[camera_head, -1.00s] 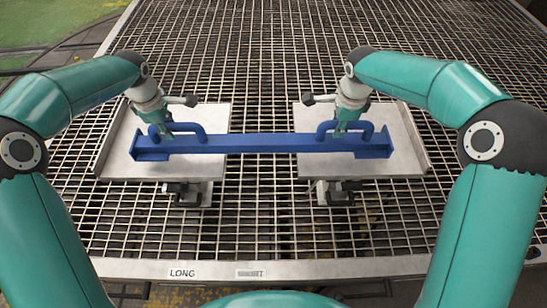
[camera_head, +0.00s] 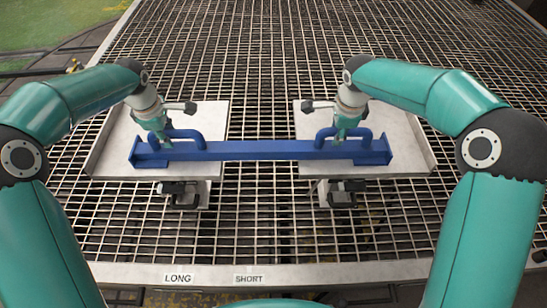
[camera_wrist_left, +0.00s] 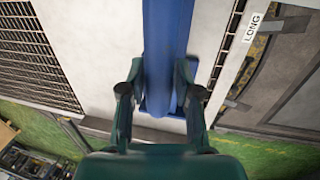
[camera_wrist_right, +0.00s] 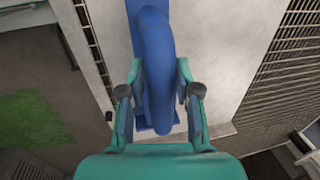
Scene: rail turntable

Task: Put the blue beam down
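The blue beam (camera_head: 260,150) lies level across the two grey plates (camera_head: 110,140) and (camera_head: 415,150). It spans the gap between them. It has an upright loop handle near each end. My left gripper (camera_head: 165,140) is shut on the left handle, which also shows between its fingers in the left wrist view (camera_wrist_left: 165,70). My right gripper (camera_head: 338,140) is shut on the right handle, seen between its fingers in the right wrist view (camera_wrist_right: 157,70). I cannot tell whether the beam's underside touches the plates.
The plates stand on a large metal grating (camera_head: 260,75). A dark clamp-like fixture sits at the front of each plate, at left (camera_head: 185,195) and right (camera_head: 342,192). The front rim carries the labels LONG (camera_head: 178,279) and SHORT (camera_head: 249,279).

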